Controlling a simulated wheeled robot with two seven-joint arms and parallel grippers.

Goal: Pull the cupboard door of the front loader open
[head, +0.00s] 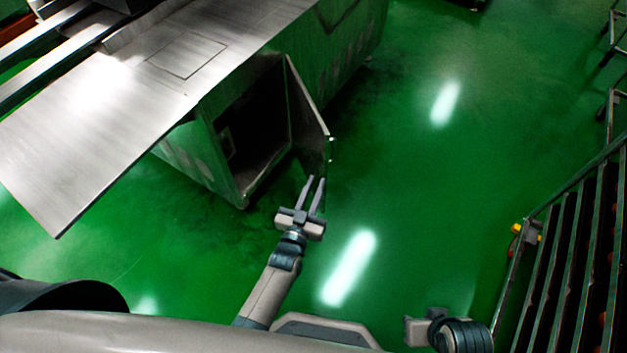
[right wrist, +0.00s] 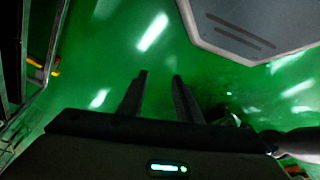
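The cupboard door (head: 307,112) of the steel front loader (head: 185,145) stands swung out from its frame in the head view, and the dark inside of the cupboard (head: 250,130) shows. A small bright part (head: 331,149) sits on the door's outer edge. My left gripper (head: 315,179) is just below the door's lower outer corner, its two fingers apart with nothing seen between them. I cannot tell whether a fingertip touches the door. My right gripper (right wrist: 160,76) is open and empty over the green floor in the right wrist view, away from the door.
A flat steel top (head: 110,120) juts out to the left above the cupboard. A rack with several shelves (head: 560,270) stands at the right, with a yellow and red part (head: 525,233) at its edge. The green floor (head: 430,190) between door and rack is clear.

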